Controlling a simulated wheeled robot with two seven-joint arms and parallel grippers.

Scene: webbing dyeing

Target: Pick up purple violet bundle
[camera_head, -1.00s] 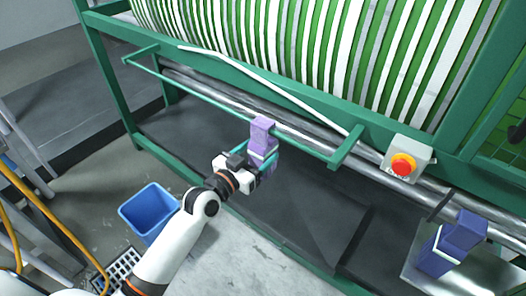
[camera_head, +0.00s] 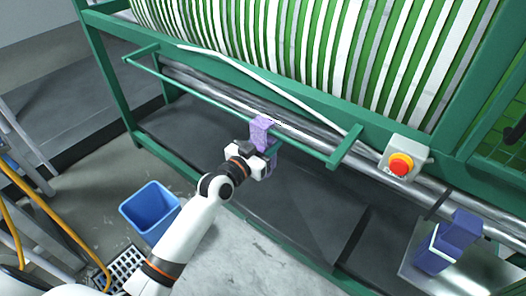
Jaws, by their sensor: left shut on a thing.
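My left gripper (camera_head: 262,157) is shut on a light purple bundle (camera_head: 262,131) by the green rail of the machine. The gripper hides the lower middle of this bundle; its top shows above the jaws. A second, darker violet bundle (camera_head: 460,232) with a pale band stands at the right on a grey metal tray (camera_head: 413,259). No gripper is near that one. My right gripper is not in view.
The green machine frame (camera_head: 107,75) carries green and white webbing (camera_head: 300,50). A red emergency button (camera_head: 400,164) sits on its lower beam. A blue bin (camera_head: 150,212) stands on the floor at left, near a floor grate (camera_head: 122,268) and a yellow hose (camera_head: 60,228).

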